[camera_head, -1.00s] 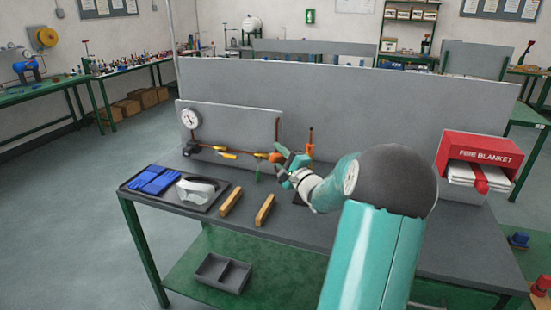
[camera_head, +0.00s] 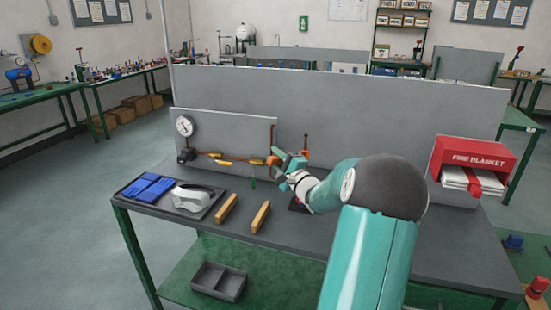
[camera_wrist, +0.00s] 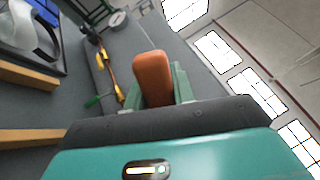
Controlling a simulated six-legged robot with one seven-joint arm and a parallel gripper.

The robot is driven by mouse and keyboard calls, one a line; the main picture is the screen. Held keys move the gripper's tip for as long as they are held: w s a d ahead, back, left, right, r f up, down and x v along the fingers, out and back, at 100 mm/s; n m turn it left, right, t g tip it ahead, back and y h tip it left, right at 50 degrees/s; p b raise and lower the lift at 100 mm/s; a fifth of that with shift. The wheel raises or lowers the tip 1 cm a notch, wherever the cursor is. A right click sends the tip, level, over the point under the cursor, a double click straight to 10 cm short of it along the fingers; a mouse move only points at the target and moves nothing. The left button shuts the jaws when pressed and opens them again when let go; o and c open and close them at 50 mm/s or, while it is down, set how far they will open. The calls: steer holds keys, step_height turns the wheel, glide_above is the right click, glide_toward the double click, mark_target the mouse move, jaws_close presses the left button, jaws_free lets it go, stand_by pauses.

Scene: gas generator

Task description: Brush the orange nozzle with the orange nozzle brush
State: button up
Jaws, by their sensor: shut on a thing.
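My gripper (camera_head: 287,162) is over the back of the bench, by the right end of the pipe run. It is shut on an orange piece, which I take to be the orange nozzle brush (camera_wrist: 152,75), standing up between the green fingers in the wrist view. The brush's bristles are not visible. The orange nozzle (camera_head: 271,160) appears to be the orange fitting at the pipe's right end, just left of my gripper. Whether the brush touches it I cannot tell. An upright orange piece (camera_head: 305,148) shows just right of my gripper; I cannot tell what it belongs to.
A pressure gauge (camera_head: 185,126) and yellow-handled pipework (camera_head: 222,162) stand along the panel. Two wooden-handled brushes (camera_head: 226,208) (camera_head: 261,216) lie in front. A tray at left holds blue gloves (camera_head: 148,187) and goggles (camera_head: 192,197). A red fire blanket box (camera_head: 473,158) stands at right.

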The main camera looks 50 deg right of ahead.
steer(key=shift+w+d, duration=0.25)
steer(key=shift+d, duration=0.3)
steer(key=shift+r, duration=0.1)
steer(key=shift+f, duration=0.45)
stand_by(1.1)
